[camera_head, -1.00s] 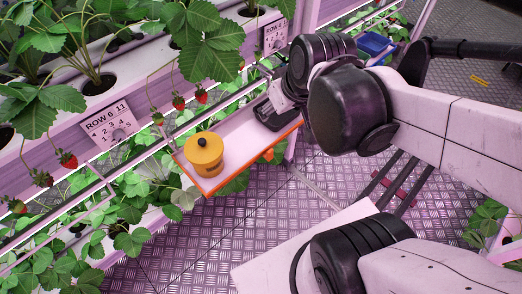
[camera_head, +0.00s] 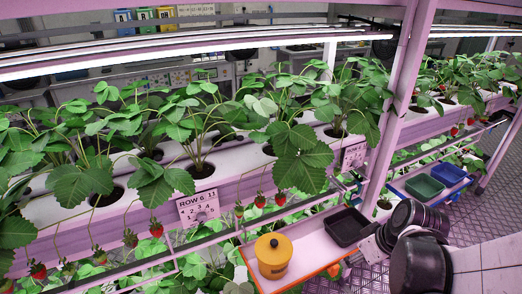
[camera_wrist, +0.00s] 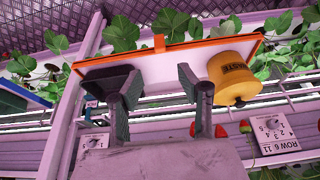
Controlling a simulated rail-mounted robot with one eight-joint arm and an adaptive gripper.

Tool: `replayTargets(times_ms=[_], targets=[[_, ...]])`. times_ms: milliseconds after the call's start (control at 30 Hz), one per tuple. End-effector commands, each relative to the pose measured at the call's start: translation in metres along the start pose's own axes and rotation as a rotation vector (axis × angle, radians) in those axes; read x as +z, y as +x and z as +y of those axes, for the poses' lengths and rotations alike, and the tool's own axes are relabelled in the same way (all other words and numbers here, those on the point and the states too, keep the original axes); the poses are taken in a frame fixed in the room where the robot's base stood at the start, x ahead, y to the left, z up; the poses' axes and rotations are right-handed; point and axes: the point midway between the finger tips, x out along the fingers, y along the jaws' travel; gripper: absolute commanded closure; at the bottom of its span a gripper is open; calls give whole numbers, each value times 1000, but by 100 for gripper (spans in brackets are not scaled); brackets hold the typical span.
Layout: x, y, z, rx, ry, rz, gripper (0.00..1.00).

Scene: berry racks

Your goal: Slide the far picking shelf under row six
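A white picking shelf with an orange rim (camera_head: 300,282) sits low in front of the rack, below and right of the row 6 sign (camera_head: 198,207). It bears a yellow waste tub (camera_head: 273,255) and a black tray (camera_head: 347,227). An orange tab (camera_wrist: 159,43) stands on its edge in the wrist view. A second shelf (camera_head: 402,186) farther right holds a green tray (camera_head: 424,187) and a blue tray (camera_head: 449,174). My gripper (camera_wrist: 156,82) is open, its fingers apart with nothing between them. The orange-rimmed shelf shows beyond the fingertips; contact cannot be told.
Strawberry plants (camera_head: 195,135) and hanging berries fill the rack beside and above the shelves. A pink upright post (camera_head: 388,130) stands between the two shelves. Light bars (camera_head: 200,60) run across above the plants. Patterned metal floor (camera_head: 370,277) shows at lower right.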

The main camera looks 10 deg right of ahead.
Motion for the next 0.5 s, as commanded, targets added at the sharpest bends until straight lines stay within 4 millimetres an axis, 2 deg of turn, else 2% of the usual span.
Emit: replayTargets(times_ms=[33,500], targets=[[1,10,0,0,-1,0,64],[1,68,0,0,0,1,64]])
